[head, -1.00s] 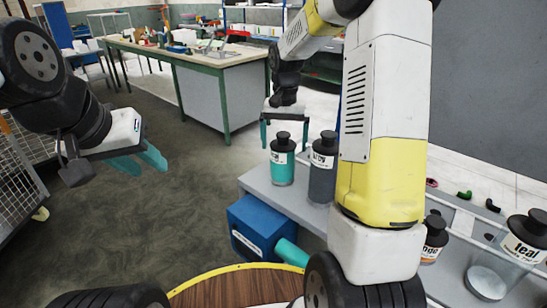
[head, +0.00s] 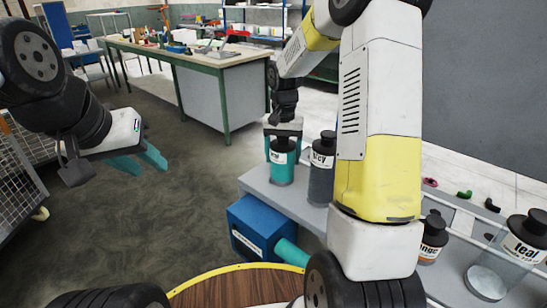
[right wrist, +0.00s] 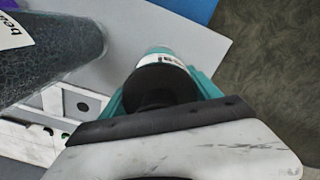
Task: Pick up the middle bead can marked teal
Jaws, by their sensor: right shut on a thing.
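A can with teal contents, a white label and a black cap (head: 281,173) stands upright near the left end of the grey bench. Its label is too small to read. My right gripper (head: 283,136) is shut on this can, with its teal fingers on either side of the cap. The cap and part of the teal can (right wrist: 160,84) also show between the fingers in the right wrist view. A larger clear can (head: 522,243) with a "teal" label and pale contents stands at the far right. My left gripper (head: 140,162) is open and empty over the floor.
A dark grey can (head: 321,178) stands close to the right of the held can. A can with an orange-marked label (head: 433,240) stands further right, beyond my right arm. A blue box (head: 262,228) with a teal cylinder sits below the bench edge.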

